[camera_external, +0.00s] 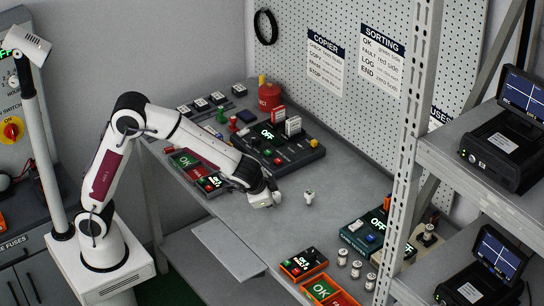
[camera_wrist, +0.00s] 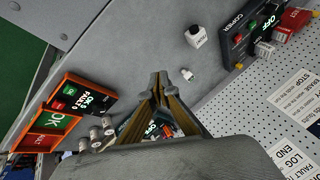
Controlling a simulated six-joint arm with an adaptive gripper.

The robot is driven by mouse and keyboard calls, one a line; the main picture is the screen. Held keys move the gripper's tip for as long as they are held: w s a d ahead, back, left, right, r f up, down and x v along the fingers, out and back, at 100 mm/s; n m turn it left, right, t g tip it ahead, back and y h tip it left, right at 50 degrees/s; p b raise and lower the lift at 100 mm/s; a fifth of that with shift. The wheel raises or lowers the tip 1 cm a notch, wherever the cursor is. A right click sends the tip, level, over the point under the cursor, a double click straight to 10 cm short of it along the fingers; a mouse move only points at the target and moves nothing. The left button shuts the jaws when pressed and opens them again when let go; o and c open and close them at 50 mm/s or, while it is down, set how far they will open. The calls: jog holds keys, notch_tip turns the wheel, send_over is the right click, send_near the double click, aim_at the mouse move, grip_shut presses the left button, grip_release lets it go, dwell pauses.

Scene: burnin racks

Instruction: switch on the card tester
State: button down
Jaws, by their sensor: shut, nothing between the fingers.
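I take the teal unit (camera_external: 365,235) at the right front of the bench to be the card tester, though no name is readable on it. Its display reads OFF, and a blue part and a red part show on its face. In the wrist view a unit with an OFF display (camera_wrist: 152,128) shows between my fingers, mostly hidden by them. My gripper (camera_external: 272,192) is low over the bench middle, left of the teal unit and apart from it. In the wrist view my gripper (camera_wrist: 158,77) has its fingertips together, with nothing held.
A small pale piece (camera_external: 309,197) stands right of my gripper; a white block (camera_wrist: 196,37) is nearby. The copier (camera_external: 285,145), showing OFF, is behind. Orange OK/fault trays (camera_wrist: 48,130) and several pale cylinders (camera_external: 343,257) are near the front. A rack post (camera_external: 410,150) rises at right.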

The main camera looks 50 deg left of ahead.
jog(key=w+d+r+n+t+h, duration=0.2)
jog(key=w+d+r+n+t, duration=0.1)
jog(key=w+d, duration=0.9)
jog(key=shift+w+d+r+n+t, duration=0.25)
jog(key=shift+d+n+t, duration=0.65)
jog(key=shift+d+n, duration=0.55)
jog(key=shift+d, duration=0.15)
jog(key=shift+w+f, duration=0.1)
jog(key=shift+f, duration=0.05)
send_over(354, 226)
jog(key=f, duration=0.6)
jog(key=shift+s+d, duration=0.1)
jog(key=shift+s, duration=0.15)
notch_tip(354, 226, down, 3)
jog(key=shift+w+r, duration=0.15)
jog(key=shift+w+f, duration=0.1)
jog(key=shift+f, duration=0.5)
